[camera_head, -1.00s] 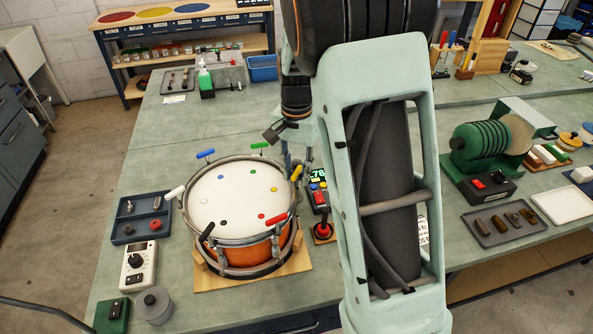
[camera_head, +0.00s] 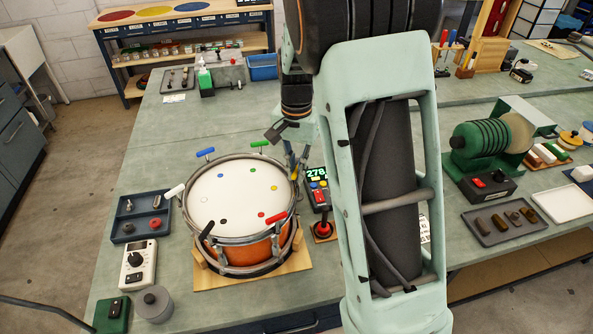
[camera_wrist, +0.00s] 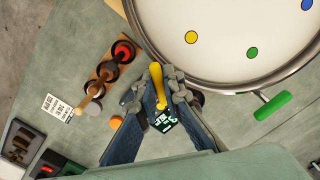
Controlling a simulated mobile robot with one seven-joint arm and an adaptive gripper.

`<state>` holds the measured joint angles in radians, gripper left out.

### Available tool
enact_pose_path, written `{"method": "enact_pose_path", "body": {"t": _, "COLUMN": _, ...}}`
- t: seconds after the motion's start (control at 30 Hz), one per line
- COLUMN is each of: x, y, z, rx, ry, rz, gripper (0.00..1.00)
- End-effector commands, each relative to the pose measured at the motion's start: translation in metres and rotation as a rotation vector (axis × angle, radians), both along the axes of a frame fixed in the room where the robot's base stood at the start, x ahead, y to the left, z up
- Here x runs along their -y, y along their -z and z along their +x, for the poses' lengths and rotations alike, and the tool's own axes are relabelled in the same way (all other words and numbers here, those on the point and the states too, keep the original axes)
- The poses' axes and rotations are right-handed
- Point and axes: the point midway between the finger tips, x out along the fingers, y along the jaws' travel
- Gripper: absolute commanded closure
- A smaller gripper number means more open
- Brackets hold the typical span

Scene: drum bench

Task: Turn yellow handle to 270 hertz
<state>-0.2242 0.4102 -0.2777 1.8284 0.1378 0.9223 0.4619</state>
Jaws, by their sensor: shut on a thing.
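The yellow handle (camera_wrist: 157,82) stands at the drum's rim, between the fingers of my gripper (camera_wrist: 159,88) in the wrist view. My gripper is shut on it. In the head view my gripper (camera_head: 298,168) is at the right side of the drum (camera_head: 235,205), and the yellow handle is hardly visible there. The green-lit display (camera_head: 318,173) just right of the drum seems to read 278. In the wrist view the display (camera_wrist: 163,121) is partly hidden behind my fingers.
Red (camera_head: 276,219), green (camera_head: 259,144), blue (camera_head: 205,152) and white (camera_head: 174,191) handles surround the white drumhead. A red-knobbed stand (camera_head: 323,229) is close by at right. My forearm hides part of the bench right of the drum.

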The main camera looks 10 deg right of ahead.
Motion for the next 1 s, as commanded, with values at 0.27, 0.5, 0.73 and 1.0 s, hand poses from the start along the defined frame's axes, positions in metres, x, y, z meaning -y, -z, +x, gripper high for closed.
{"method": "enact_pose_path", "body": {"t": 0.27, "x": 0.0006, "y": 0.0006, "z": 0.0009, "rx": 0.004, "ry": -0.181, "rz": 0.0, "gripper": 1.0}}
{"method": "enact_pose_path", "body": {"t": 0.5, "x": 0.0004, "y": 0.0004, "z": 0.0006, "rx": 0.002, "ry": -0.359, "rz": 0.0, "gripper": 1.0}}
{"method": "enact_pose_path", "body": {"t": 0.73, "x": 0.0003, "y": -0.0001, "z": 0.0008, "rx": 0.002, "ry": -0.489, "rz": -0.001, "gripper": 1.0}}
{"method": "enact_pose_path", "body": {"t": 1.0, "x": 0.0004, "y": -0.0008, "z": 0.0009, "rx": 0.003, "ry": -0.558, "rz": 0.0, "gripper": 1.0}}
